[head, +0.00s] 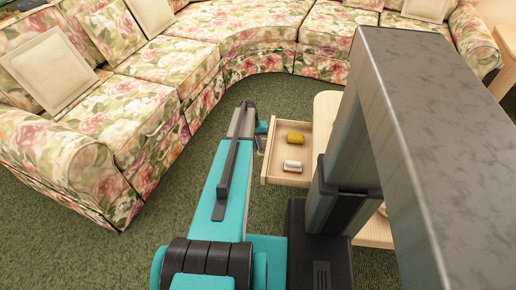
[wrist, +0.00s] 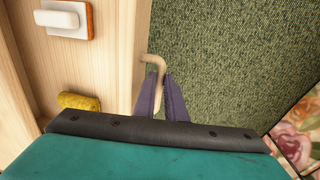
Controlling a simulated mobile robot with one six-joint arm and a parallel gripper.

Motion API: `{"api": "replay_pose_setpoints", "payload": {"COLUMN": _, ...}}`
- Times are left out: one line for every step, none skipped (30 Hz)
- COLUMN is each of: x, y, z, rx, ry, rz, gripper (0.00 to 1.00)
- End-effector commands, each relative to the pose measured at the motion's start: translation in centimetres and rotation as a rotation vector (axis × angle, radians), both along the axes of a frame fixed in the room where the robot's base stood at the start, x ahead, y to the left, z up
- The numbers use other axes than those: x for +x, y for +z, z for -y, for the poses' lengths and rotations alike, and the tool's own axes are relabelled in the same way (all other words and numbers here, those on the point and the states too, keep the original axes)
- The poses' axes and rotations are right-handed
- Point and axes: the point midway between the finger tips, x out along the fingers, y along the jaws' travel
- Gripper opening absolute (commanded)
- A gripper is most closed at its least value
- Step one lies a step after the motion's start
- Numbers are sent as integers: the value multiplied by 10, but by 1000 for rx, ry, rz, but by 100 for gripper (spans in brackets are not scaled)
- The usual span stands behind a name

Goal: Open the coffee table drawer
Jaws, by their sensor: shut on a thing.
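The coffee table (head: 327,105) is pale wood, largely hidden behind my column in the head view. Its drawer (head: 267,168) is pulled well out to the left, with its inside showing. In the wrist view the drawer front (wrist: 140,45) runs along the carpet's edge. The drawer handle (wrist: 153,60), a beige curved bar, sits between the dark fingertips of my gripper (wrist: 160,88). My gripper is shut on this handle, outside the drawer front. In the head view my gripper (head: 260,138) is small and partly hidden by the arm.
A yellow sponge-like item (head: 295,138) and a white and orange block (head: 292,166) lie in the drawer. A floral sofa (head: 140,100) curves around the left and back. Green carpet (head: 240,95) is clear between sofa and drawer.

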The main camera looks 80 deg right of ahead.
Motion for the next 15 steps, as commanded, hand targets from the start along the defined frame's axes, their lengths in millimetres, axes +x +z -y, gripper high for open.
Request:
{"api": "replay_pose_setpoints", "payload": {"x": -1, "y": -1, "z": -4, "rx": 12, "ry": -4, "rz": 1, "gripper": 0}}
{"api": "replay_pose_setpoints", "payload": {"x": -2, "y": -1, "z": -3, "rx": 12, "ry": -5, "rz": 1, "gripper": 0}}
{"api": "replay_pose_setpoints", "payload": {"x": -3, "y": -1, "z": -3, "rx": 12, "ry": -6, "rz": 1, "gripper": 0}}
{"api": "replay_pose_setpoints", "payload": {"x": -3, "y": -1, "z": -3, "rx": 12, "ry": -7, "rz": 1, "gripper": 0}}
{"api": "replay_pose_setpoints", "payload": {"x": -3, "y": -1, "z": -3, "rx": 12, "ry": -7, "rz": 1, "gripper": 0}}
{"api": "replay_pose_setpoints", "payload": {"x": -4, "y": -1, "z": -3, "rx": 12, "ry": -8, "rz": 1, "gripper": 0}}
{"api": "replay_pose_setpoints", "payload": {"x": -4, "y": -1, "z": -3, "rx": 12, "ry": -8, "rz": 1, "gripper": 0}}
{"api": "replay_pose_setpoints", "payload": {"x": -4, "y": -1, "z": -3, "rx": 11, "ry": -9, "rz": 1, "gripper": 0}}
{"api": "replay_pose_setpoints", "payload": {"x": -4, "y": -1, "z": -3, "rx": 12, "ry": -9, "rz": 0, "gripper": 12}}
{"api": "replay_pose_setpoints", "payload": {"x": -5, "y": -1, "z": -3, "rx": 12, "ry": -9, "rz": 0, "gripper": 17}}
{"api": "replay_pose_setpoints", "payload": {"x": -5, "y": -1, "z": -2, "rx": 12, "ry": -9, "rz": 0, "gripper": 19}}
{"api": "replay_pose_setpoints", "payload": {"x": -5, "y": -1, "z": -2, "rx": 11, "ry": -9, "rz": 0, "gripper": 19}}
{"api": "replay_pose_setpoints", "payload": {"x": -5, "y": -1, "z": -2, "rx": 11, "ry": -9, "rz": 0, "gripper": 19}}
{"api": "replay_pose_setpoints", "payload": {"x": -5, "y": 0, "z": -2, "rx": 10, "ry": -9, "rz": 1, "gripper": 19}}
{"api": "replay_pose_setpoints", "payload": {"x": -5, "y": 0, "z": -1, "rx": 8, "ry": -10, "rz": 1, "gripper": 19}}
